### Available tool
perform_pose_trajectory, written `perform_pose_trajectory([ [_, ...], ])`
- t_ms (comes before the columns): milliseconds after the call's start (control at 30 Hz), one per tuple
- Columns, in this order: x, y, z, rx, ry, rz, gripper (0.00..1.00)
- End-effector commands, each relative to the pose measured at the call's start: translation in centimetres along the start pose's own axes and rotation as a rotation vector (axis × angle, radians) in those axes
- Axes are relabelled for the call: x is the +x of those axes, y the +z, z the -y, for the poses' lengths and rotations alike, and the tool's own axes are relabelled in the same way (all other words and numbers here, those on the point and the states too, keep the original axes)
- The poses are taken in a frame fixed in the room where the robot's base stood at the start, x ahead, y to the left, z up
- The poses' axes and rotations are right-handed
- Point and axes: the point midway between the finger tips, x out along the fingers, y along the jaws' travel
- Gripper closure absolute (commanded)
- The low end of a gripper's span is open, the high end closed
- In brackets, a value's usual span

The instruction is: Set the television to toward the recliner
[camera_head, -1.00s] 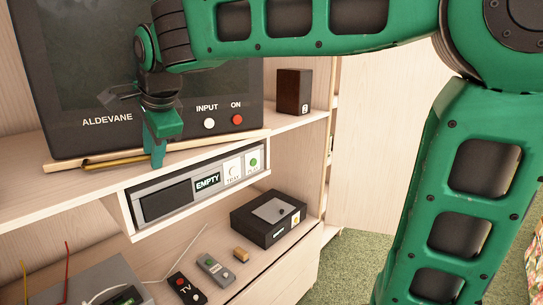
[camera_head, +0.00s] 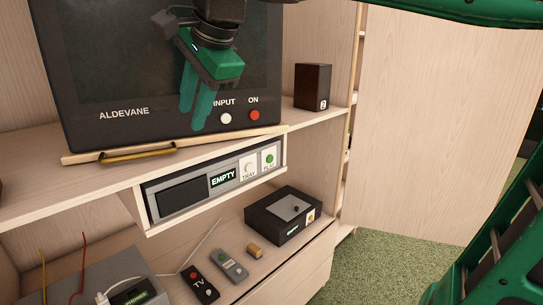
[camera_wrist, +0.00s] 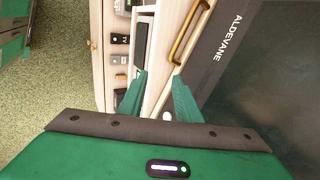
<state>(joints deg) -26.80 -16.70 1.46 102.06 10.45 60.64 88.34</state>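The television (camera_head: 150,85) is a dark set marked ALDEVANE, with a white INPUT button (camera_head: 226,118) and a red ON button (camera_head: 255,115). It stands on a pale wooden board (camera_head: 225,141) that lies at an angle to the shelf edge. A brass bar handle (camera_head: 138,154) is on the board's front; the handle also shows in the wrist view (camera_wrist: 188,32). My gripper (camera_head: 193,116) is in front of the television's lower screen, above and right of the handle, apart from it. In the wrist view its two fingers (camera_wrist: 157,86) are spread with nothing between them.
A small brown speaker (camera_head: 312,87) stands right of the television. Below is a player (camera_head: 215,182) reading EMPTY. Lower down are a black box (camera_head: 283,215), a TV remote (camera_head: 200,284), a grey remote (camera_head: 229,265) and a grey device with wires (camera_head: 95,280). No recliner is visible.

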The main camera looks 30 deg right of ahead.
Motion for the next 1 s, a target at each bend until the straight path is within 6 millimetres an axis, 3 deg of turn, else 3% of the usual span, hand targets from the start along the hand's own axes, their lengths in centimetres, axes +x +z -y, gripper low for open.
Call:
perform_pose_trajectory([
  [500,2.9,-7.1,-5.7,-0.117,0.106,-0.066,0.69],
  [1000,4.6,-12.3,-11.7,-0.225,0.208,-0.089,0.69],
])
